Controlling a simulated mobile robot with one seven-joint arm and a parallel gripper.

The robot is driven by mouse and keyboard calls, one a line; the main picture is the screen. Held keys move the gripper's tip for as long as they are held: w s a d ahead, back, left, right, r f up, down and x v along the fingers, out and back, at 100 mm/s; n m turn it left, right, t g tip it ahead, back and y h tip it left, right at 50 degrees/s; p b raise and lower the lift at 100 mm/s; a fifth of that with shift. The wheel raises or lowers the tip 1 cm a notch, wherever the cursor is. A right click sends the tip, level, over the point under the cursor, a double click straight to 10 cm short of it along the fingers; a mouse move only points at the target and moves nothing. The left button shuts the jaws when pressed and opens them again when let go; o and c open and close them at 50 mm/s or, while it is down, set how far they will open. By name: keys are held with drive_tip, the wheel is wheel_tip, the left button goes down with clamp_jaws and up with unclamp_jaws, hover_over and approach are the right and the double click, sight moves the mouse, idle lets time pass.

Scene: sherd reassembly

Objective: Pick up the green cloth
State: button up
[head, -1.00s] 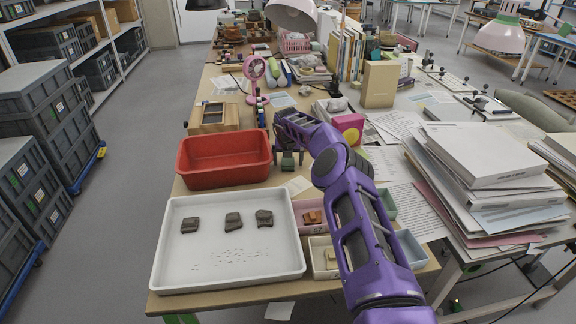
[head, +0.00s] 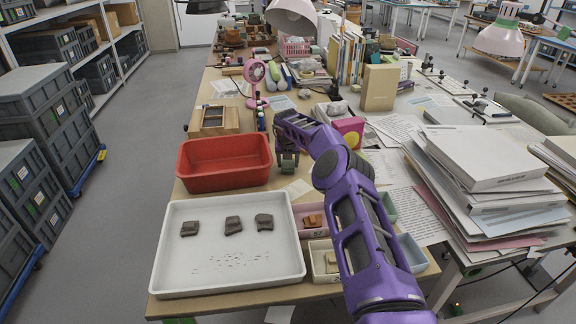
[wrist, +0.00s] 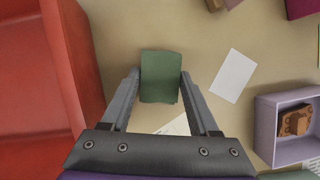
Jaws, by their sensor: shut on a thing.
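The green cloth (wrist: 161,82) is a small dark green folded rectangle in the middle of the wrist view. My gripper (wrist: 159,76) has one finger at each side edge of it and is shut on it. In the head view, my gripper (head: 287,163) is just right of the red tub, low over the table. The cloth is mostly hidden by the fingers there, and I cannot tell whether it is clear of the tabletop.
A red tub (head: 225,180) stands close on the left. A white tray (head: 172,280) with three dark sherds lies in front. Small boxes, including a pink one (head: 304,227) with an orange-brown sherd, stand front right. A pink fan (head: 256,75) and a wooden frame (head: 233,121) are behind.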

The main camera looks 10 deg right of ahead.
sight(288, 164)
wheel_tip(288, 164, up, 17)
drive_tip(key=p, duration=0.3)
drive_tip(key=shift+r, duration=0.2)
drive_tip(key=o, duration=0.8)
drive_tip(key=c, duration=0.6)
drive_tip(key=shift+s, duration=0.1)
drive_tip(key=shift+c, duration=0.2)
